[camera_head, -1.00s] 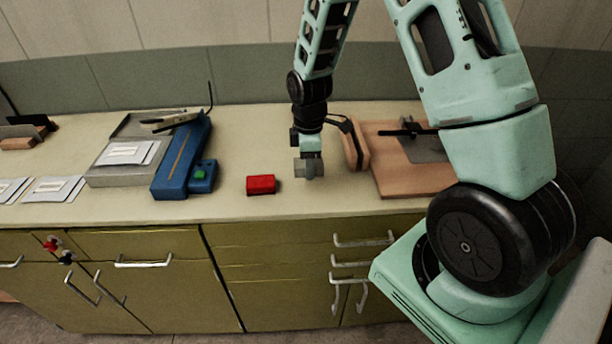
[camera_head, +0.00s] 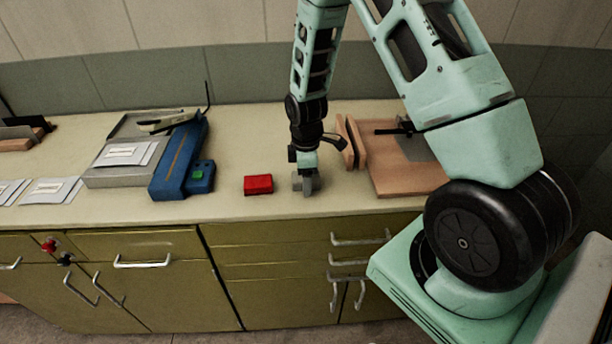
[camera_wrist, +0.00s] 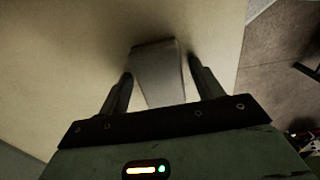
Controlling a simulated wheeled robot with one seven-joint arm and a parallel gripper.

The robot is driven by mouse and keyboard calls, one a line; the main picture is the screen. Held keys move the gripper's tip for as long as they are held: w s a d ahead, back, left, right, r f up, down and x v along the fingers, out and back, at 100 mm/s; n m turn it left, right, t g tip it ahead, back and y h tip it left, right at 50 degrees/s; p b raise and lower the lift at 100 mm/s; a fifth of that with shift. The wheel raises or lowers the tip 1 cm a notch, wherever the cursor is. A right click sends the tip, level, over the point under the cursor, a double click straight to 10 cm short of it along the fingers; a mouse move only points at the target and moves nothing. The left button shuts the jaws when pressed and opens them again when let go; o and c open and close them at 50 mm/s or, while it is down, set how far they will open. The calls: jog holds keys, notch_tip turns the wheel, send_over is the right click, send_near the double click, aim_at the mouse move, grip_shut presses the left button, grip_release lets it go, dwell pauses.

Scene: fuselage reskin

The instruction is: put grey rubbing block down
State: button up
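The grey rubbing block (camera_wrist: 158,72) is between the two fingers of my gripper (camera_wrist: 160,66) in the wrist view. Narrow gaps show between the block and both fingers, so the gripper looks open around it. In the head view the small grey block (camera_head: 297,183) is at the worktop, right of the red block, with my gripper (camera_head: 306,183) upright over it. It appears to rest on the worktop, but its underside is hidden.
A red block (camera_head: 258,184) lies close by on the left. A blue tool (camera_head: 180,160) and a grey tray (camera_head: 112,176) stand farther left. A wooden board (camera_head: 400,180) with upright wooden pieces (camera_head: 354,145) is on the right. The worktop's front edge (camera_head: 290,214) is near.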

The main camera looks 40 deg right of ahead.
notch_tip(320, 180, up, 12)
jog(key=b, duration=0.2)
jog(key=s+a+r, duration=0.2)
jog(key=a, duration=0.5)
jog(key=s+a+r+m, duration=0.1)
jog(key=s+a+r, duration=0.1)
jog(key=s+a, duration=0.6)
jog(key=s+a+r+m, duration=0.2)
jog(key=s+a, duration=0.7)
jog(key=s, duration=0.5)
jog(key=shift+s+a+r+y, duration=0.15)
jog(key=shift+a+r+y, duration=0.15)
jog(key=shift+r, duration=0.35)
jog(key=shift+d+m, duration=0.1)
jog(key=shift+m, duration=0.2)
